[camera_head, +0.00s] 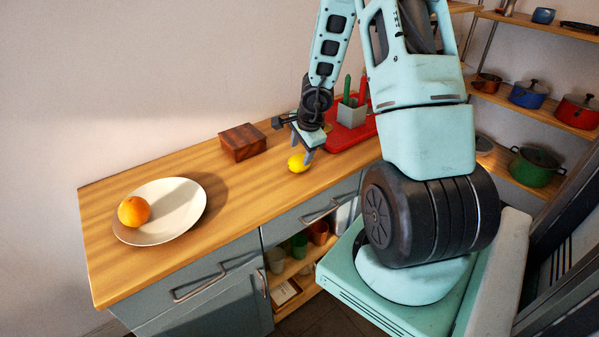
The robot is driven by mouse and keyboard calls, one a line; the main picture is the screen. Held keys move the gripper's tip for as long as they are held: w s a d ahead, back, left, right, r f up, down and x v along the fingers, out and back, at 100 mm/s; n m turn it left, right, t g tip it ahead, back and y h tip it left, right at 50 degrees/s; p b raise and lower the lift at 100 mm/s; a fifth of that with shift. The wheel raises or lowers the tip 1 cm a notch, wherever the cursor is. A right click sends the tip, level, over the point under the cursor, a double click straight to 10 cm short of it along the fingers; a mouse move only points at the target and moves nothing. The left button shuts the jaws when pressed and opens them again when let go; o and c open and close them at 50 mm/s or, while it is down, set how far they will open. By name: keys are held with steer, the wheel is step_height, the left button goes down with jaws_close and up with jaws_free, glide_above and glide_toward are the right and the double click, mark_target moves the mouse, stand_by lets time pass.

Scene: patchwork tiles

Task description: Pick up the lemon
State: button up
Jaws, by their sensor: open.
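The yellow lemon (297,163) lies on the wooden countertop (240,190), near its front edge and in the middle of the view. My gripper (307,155) is open right at the lemon, with its fingers pointing down. One finger shows at the lemon's right side; the other is hard to make out. I cannot tell whether the fingers touch the lemon. Part of the lemon's top and right side is close behind the gripper.
A white plate (160,232) with an orange (134,211) stands at the left. A wooden block (242,142) is behind the lemon. A red tray (352,134) with a grey holder (351,112) stands right of the gripper. Shelves with pots (528,94) are at the right.

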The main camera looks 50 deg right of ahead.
mark_target(299, 158)
steer(key=shift+d+b+x, duration=0.15)
steer(key=shift+b+x, duration=0.25)
steer(key=shift+x, duration=1.15)
steer(key=shift+d+b+x, duration=0.2)
steer(key=shift+b+x, duration=0.15)
steer(key=shift+x, duration=1.25)
steer(key=shift+r, duration=0.1)
steer(key=c, duration=0.7)
